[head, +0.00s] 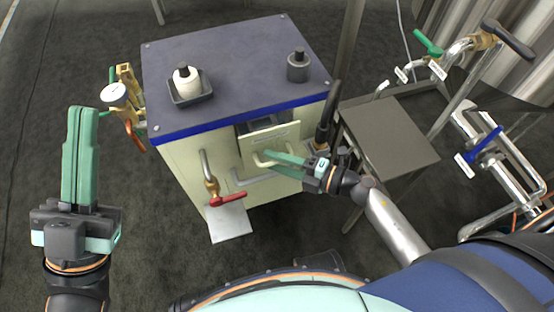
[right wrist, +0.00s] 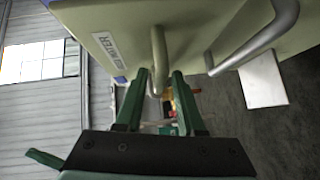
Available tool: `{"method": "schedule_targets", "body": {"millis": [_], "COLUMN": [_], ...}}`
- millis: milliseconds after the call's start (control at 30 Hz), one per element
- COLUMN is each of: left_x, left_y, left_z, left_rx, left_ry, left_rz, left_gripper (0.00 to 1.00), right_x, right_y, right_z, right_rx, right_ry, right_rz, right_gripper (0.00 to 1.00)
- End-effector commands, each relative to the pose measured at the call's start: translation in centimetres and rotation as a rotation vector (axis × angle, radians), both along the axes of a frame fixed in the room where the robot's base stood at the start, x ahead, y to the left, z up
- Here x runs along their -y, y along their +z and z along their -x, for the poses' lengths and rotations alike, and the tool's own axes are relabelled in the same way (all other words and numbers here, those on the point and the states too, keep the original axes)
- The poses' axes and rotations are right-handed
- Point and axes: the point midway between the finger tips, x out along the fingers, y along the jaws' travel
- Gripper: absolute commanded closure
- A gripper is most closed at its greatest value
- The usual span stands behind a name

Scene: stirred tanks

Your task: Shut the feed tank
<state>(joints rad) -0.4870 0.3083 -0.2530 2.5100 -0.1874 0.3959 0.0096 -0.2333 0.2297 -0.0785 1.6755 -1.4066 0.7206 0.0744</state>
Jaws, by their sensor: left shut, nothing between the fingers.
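A large metal tank (head: 535,75) stands at the upper right of the head view; I cannot tell whether it is the feed tank. Valves beside it have a green lever (head: 428,43), a black lever (head: 508,38) and a blue lever (head: 485,140); their tags are too small to read. My right gripper (head: 272,160) is at the front of a partly open drawer (head: 275,139). In the right wrist view its fingers are open, with the drawer handle (right wrist: 157,62) between them. My left gripper (head: 82,112) is shut and empty, pointing up, left of the cabinet.
The cabinet (head: 235,60) carries a white bottle (head: 187,80) in a dark tray (head: 203,95) and a grey bottle (head: 298,66). A red-lever valve (head: 228,198) sticks out in front. A gauge (head: 115,95) is at its left. A grey side table (head: 390,135) stands right.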

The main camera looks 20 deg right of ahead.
Motion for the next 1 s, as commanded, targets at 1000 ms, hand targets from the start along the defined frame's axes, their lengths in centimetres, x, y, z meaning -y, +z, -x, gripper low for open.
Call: {"method": "schedule_targets", "body": {"millis": [1000], "left_x": [0.02], "left_y": [0.01], "left_z": [0.01], "left_rx": [0.001], "left_ry": [-0.001], "left_rz": [-0.002], "left_gripper": [1.00], "right_x": [0.06], "right_y": [-0.03], "right_z": [0.05], "right_rx": [-0.001], "right_ry": [0.000], "right_rz": [0.001], "right_gripper": [1.00]}}
